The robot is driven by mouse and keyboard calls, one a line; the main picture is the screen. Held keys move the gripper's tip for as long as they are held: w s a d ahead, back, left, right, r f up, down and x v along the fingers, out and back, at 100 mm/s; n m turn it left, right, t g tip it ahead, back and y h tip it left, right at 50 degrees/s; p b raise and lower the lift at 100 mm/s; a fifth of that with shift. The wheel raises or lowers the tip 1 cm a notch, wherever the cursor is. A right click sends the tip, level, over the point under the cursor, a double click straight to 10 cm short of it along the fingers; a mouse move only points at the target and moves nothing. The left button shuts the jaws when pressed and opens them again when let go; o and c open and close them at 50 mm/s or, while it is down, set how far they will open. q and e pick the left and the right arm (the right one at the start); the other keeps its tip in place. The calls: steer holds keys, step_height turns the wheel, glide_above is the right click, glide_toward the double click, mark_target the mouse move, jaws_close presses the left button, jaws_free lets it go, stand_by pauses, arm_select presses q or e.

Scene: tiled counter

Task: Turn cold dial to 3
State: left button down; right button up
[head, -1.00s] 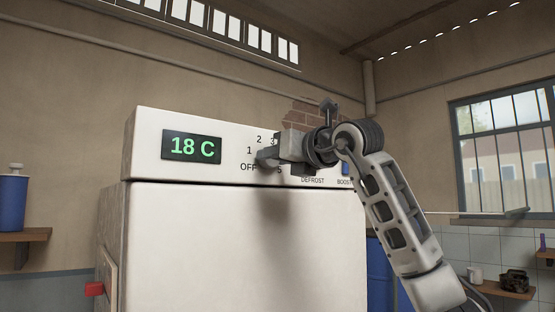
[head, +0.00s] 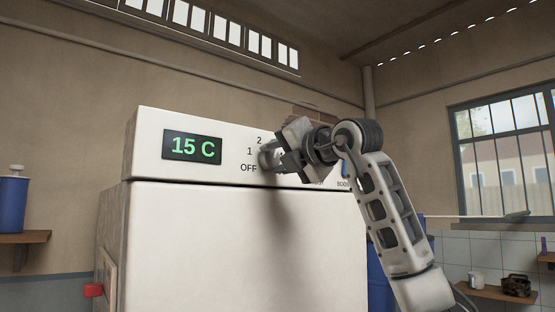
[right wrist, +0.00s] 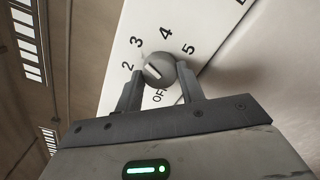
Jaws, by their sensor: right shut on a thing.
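The cold dial (right wrist: 158,68) is a round grey knob on the white fridge's top panel (head: 230,130). My right gripper (head: 271,157) is shut on it, with one finger on each side in the right wrist view (right wrist: 159,85). The numbers 2, 3, 4 and 5 and the word OFF show around the knob. The 1 is hidden there but shows in the head view. The green display (head: 192,147) reads 15 C. My left gripper is not in view.
Further right on the panel, lettering and a blue control (head: 345,170) are partly behind my right arm. A blue container (head: 13,203) stands on a shelf at the left. The space in front of the fridge door (head: 200,250) is clear.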

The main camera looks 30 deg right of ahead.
steer(key=shift+m, duration=0.4)
steer(key=o, duration=1)
steer(key=shift+c, duration=0.2)
steer(key=shift+s, duration=0.15)
steer(key=shift+s, duration=0.35)
arm_select(q)
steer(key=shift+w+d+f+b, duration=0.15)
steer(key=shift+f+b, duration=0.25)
steer(key=shift+b, duration=0.65)
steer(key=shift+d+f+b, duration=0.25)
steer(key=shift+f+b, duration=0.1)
steer(key=shift+b, duration=0.65)
arm_select(e)
steer(key=s+d, duration=0.1)
steer(key=s, duration=1.4)
steer(key=shift+d, duration=0.1)
